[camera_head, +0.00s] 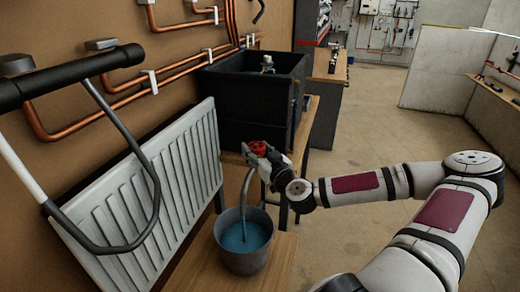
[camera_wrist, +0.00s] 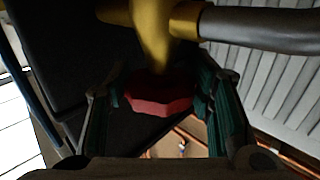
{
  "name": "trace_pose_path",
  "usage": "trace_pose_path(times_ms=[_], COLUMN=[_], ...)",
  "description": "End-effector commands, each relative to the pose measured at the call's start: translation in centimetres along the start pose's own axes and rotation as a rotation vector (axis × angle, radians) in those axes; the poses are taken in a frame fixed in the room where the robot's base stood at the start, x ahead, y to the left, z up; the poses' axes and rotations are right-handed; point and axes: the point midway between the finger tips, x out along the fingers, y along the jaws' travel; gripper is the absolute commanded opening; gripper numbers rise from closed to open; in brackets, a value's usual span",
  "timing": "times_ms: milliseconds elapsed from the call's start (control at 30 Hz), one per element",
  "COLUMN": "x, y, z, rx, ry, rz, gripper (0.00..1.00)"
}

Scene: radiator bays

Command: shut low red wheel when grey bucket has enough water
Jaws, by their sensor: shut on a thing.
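The low red wheel (camera_head: 257,148) is on a tap at the foot of the black tank (camera_head: 250,95). My gripper (camera_head: 259,156) is shut on it. In the wrist view the red wheel (camera_wrist: 158,96) sits between my two fingers (camera_wrist: 160,112), under a brass valve body (camera_wrist: 150,40). The grey bucket (camera_head: 242,264) stands upright on a wooden bench below the tap. Blue water (camera_head: 248,238) fills part of it, its surface below the rim. A grey hose (camera_head: 246,188) runs from the tap down into the bucket. The flow inside the hose is hidden.
A white radiator (camera_head: 150,200) stands at the left, with a black-handled metal frame (camera_head: 130,150) before it. Copper pipes (camera_head: 180,85) run along the brown wall. The wooden bench (camera_head: 195,268) holds the bucket. Open floor (camera_head: 375,140) lies to the right.

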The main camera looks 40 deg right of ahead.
Motion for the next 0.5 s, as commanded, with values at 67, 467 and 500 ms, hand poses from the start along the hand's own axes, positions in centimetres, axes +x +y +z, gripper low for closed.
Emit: trace_pose_path(times_ms=[67, 467, 500], x=[-0.05, 0.17, 0.18], y=[-0.37, -0.53, -0.51], z=[-0.24, -0.30, -0.29], rx=[-0.009, -0.009, -0.008], ry=[0.001, 0.005, 0.005], rz=[0.027, 0.212, 0.230], gripper=[0.20, 0.20, 0.20])
